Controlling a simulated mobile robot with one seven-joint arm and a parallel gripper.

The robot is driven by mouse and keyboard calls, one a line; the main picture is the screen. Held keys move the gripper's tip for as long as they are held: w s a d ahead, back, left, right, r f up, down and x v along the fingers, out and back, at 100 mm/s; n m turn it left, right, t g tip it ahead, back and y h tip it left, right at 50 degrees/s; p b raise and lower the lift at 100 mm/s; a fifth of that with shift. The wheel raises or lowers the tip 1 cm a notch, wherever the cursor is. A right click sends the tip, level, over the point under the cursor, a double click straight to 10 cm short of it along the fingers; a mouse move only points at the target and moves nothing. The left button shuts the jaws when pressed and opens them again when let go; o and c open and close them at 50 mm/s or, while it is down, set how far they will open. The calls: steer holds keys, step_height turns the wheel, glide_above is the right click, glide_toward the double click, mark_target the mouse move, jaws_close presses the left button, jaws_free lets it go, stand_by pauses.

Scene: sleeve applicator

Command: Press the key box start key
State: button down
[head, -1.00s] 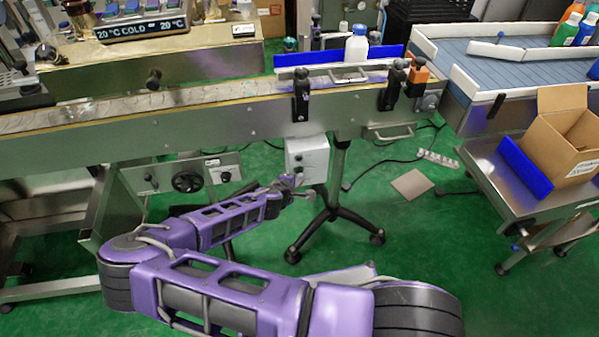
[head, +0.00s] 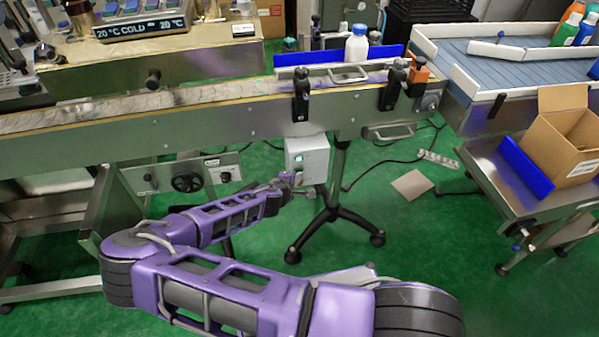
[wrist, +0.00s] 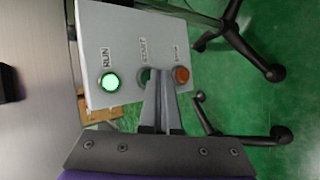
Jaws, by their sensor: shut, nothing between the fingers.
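The key box (head: 308,158) is a pale grey box under the conveyor; it also fills the upper middle of the wrist view (wrist: 125,35). Its RUN lamp (wrist: 110,82) glows bright green. The dark green START key (wrist: 145,75) is beside it, partly hidden by my fingertips. The orange-red key (wrist: 182,75) at the right has a label too blurred to read surely. My gripper (wrist: 159,76) is shut and empty, its tips at the box face just right of the START key's visible edge. I cannot tell whether they touch it. In the head view my gripper (head: 294,182) is at the box's lower part.
The conveyor (head: 220,123) runs above the box and carries a white bottle (head: 356,46) with a blue cap. A black-footed stand (head: 335,220) is close right of the box. A cardboard box (head: 560,140) is on the right table. Green floor lies open below.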

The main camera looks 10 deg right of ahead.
steer(key=shift+s, duration=0.8)
